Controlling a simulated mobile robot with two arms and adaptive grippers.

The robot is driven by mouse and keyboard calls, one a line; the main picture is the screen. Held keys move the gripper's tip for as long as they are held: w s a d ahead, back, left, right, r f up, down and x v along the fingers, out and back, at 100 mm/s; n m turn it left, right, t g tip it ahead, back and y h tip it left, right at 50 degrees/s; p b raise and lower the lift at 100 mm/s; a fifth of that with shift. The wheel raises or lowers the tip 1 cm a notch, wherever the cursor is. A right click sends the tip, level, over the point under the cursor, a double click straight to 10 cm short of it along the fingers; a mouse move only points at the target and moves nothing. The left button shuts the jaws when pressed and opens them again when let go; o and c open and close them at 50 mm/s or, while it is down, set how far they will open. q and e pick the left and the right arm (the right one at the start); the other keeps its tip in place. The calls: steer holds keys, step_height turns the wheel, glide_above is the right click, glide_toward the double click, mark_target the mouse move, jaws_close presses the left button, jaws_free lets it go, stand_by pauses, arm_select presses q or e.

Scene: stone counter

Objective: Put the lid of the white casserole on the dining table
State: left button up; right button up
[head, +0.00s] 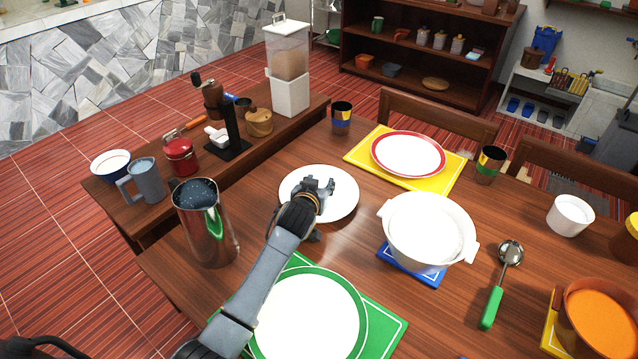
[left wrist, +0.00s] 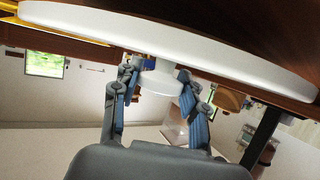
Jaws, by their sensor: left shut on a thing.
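The white round lid (head: 345,202) is over the wooden dining table (head: 300,244), left of the white casserole. My left gripper (head: 317,187) is over the lid. In the left wrist view, the lid (left wrist: 150,29) spans the top and my left gripper (left wrist: 160,80) is shut on its knob (left wrist: 161,81). The lid looks roughly level and close to the table; I cannot tell whether it touches. The white casserole (head: 430,232) stands open on a blue trivet (head: 418,272). My right gripper is not in view.
A metal pitcher (head: 207,230) stands left of the lid. A white plate (head: 305,320) on a green mat (head: 378,334) lies in front. A red-rimmed plate (head: 408,155) on a yellow mat and a cup (head: 341,118) lie behind. A ladle (head: 498,288) lies right.

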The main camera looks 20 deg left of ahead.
arm_select(q)
steer(key=shift+f, duration=0.5)
steer(key=shift+s+b, duration=0.1)
steer(key=shift+b, duration=0.2)
